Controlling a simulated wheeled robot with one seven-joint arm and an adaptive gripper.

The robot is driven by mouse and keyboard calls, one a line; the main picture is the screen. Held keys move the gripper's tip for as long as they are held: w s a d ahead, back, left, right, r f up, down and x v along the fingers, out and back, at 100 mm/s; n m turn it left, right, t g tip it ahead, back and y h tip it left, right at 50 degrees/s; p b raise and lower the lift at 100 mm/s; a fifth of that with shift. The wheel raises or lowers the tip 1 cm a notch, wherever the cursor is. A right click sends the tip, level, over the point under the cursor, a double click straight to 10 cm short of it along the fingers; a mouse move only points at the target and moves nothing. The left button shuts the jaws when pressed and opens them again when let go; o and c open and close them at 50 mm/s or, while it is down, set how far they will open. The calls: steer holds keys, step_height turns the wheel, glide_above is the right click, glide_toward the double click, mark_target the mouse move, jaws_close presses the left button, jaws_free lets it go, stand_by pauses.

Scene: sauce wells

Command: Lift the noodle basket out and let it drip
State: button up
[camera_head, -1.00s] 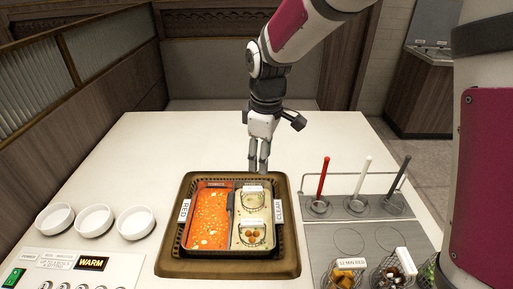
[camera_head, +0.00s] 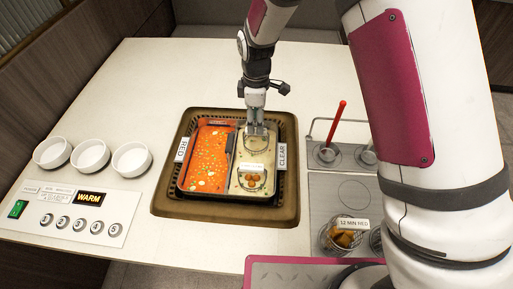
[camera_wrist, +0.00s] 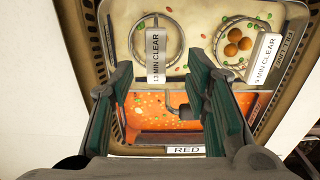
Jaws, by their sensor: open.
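The pot (camera_head: 166,190) has a red broth side (camera_head: 208,160) and a pale clear broth side (camera_head: 262,148). Two wire baskets sit in the clear side. One, with a tag reading about "13 MIN CLEAR" (camera_wrist: 155,55), has a round rim (camera_wrist: 181,35) and pale contents; I cannot make out noodles. The other basket (camera_head: 251,186) holds brown balls, which show in the wrist view (camera_wrist: 238,41). My gripper (camera_head: 257,131) is open over the far end of the clear side. In the wrist view my open fingers (camera_wrist: 160,85) flank the first basket's tag; contact cannot be told.
White bowls (camera_head: 92,156) and a button panel (camera_head: 82,215) are at left. At right stand a rack with a red-handled ladle (camera_head: 335,122) and a tagged basket of brown pieces (camera_head: 344,240). A divider (camera_head: 231,150) splits the pot. The counter's far left is clear.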

mark_target(265, 134)
steer(key=shift+w+f+b, duration=0.15)
steer(key=shift+f+b, duration=0.45)
steer(key=shift+f, duration=0.9)
steer(key=shift+w+f+b, duration=0.1)
steer(key=shift+f+b, duration=0.45)
steer(key=shift+f, duration=0.9)
steer(key=shift+c, duration=0.3)
steer(key=shift+r, duration=0.1)
jaws_close()
